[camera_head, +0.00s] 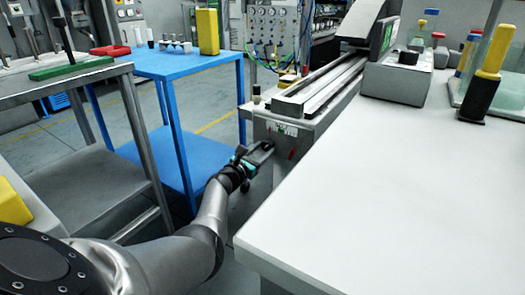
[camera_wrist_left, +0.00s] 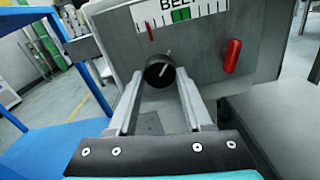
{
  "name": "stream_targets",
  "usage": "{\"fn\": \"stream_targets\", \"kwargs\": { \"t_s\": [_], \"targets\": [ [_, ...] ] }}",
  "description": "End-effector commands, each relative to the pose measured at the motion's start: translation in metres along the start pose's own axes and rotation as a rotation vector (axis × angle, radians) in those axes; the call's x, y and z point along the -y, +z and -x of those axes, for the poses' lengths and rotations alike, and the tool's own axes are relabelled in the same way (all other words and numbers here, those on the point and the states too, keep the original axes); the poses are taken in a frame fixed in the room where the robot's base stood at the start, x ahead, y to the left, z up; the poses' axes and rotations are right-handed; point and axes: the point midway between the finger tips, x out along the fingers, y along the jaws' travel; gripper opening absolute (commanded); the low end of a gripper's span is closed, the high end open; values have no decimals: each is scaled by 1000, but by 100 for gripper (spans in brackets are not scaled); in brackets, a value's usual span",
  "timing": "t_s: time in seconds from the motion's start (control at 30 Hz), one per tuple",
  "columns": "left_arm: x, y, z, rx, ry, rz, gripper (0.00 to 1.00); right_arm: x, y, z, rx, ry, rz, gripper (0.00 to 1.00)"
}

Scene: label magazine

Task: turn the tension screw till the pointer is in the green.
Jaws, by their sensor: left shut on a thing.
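The tension screw (camera_wrist_left: 159,71) has a dark round knob with a pale line on its face, on the end plate of the grey belt unit. My left gripper (camera_wrist_left: 160,78) is shut on it, one finger on each side. In the head view my left gripper (camera_head: 261,150) reaches the unit's end and hides the screw. Above the screw is the white scale (camera_wrist_left: 208,11) marked with ticks and a green band (camera_wrist_left: 181,15). The thin red pointer (camera_wrist_left: 149,31) stands left of the green band, outside it. My right gripper is not in view.
A red handle (camera_wrist_left: 232,56) sits on the end plate, right of the screw. A blue table (camera_head: 180,66) stands to the left, and a white worktop (camera_head: 400,190) lies close on the right. Floor shows between the blue table and the unit.

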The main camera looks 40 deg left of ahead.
Motion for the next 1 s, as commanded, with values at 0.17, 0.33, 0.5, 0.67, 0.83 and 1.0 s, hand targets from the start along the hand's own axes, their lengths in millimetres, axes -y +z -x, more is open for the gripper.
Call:
{"fn": "stream_targets", "kwargs": {
  "t_s": [0.17, 0.33, 0.5, 0.67, 0.83, 1.0],
  "targets": [
    [0, 0, 0, 0, 0, 0, 16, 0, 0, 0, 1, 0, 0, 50],
    [0, 0, 0, 0, 0, 0, 0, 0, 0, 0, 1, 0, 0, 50],
    [0, 0, 0, 0, 0, -5, 0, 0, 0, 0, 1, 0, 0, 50],
    [0, 0, 0, 0, 0, -38, 0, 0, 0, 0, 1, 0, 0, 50],
    [0, 0, 0, 0, 0, -124, 0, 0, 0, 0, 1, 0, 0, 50],
    [-1, 0, 0, 1, 0, -260, 0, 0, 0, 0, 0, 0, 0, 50]
  ]
}}
